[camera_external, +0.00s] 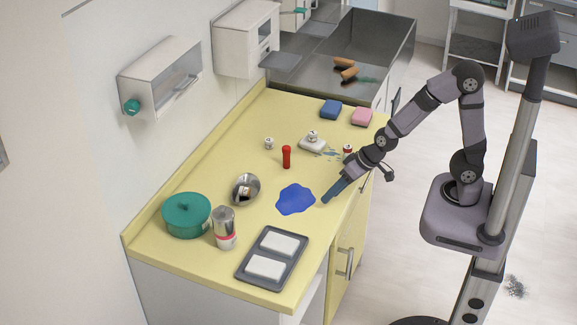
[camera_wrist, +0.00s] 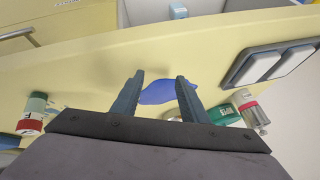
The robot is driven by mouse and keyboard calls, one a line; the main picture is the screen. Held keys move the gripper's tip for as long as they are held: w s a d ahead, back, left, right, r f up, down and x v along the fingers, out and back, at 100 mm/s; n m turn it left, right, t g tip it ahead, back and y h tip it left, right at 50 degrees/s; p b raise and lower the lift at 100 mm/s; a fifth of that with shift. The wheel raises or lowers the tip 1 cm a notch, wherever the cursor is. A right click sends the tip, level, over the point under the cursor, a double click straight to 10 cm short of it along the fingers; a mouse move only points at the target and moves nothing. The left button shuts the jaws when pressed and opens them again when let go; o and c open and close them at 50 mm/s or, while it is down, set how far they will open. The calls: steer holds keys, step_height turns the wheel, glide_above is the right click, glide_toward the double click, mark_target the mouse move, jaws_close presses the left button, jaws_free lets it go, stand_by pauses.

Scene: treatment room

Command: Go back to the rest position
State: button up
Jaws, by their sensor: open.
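My gripper (camera_external: 334,192) reaches over the right edge of the yellow counter (camera_external: 325,245), low beside a flat blue patch (camera_external: 295,199). In the wrist view my gripper (camera_wrist: 158,85) has its two dark fingers apart with nothing held between them. The blue patch (camera_wrist: 168,92) shows beyond and between the fingertips there. I cannot tell the exact height of the fingertips above the counter.
On the counter are a green pot (camera_external: 186,215), a metal bowl (camera_external: 246,189), a canister (camera_external: 224,228), a grey tray (camera_external: 248,279) with white pads, a red bottle (camera_external: 286,157) and sponges (camera_external: 331,109). A sink (camera_external: 372,82) lies behind. Open floor is right of the counter.

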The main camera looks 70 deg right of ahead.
steer(key=s+d+n+g+h, duration=0.1)
steer(key=s+d+g, duration=0.2)
steer(key=s+d, duration=0.2)
steer(key=s+d+n+g+p, duration=0.1)
steer(key=s+d, duration=0.4)
steer(key=s, duration=0.6)
steer(key=n+g, duration=0.1)
steer(key=g, duration=0.1)
steer(key=shift+g+h, duration=0.3)
steer(key=shift+h, duration=0.1)
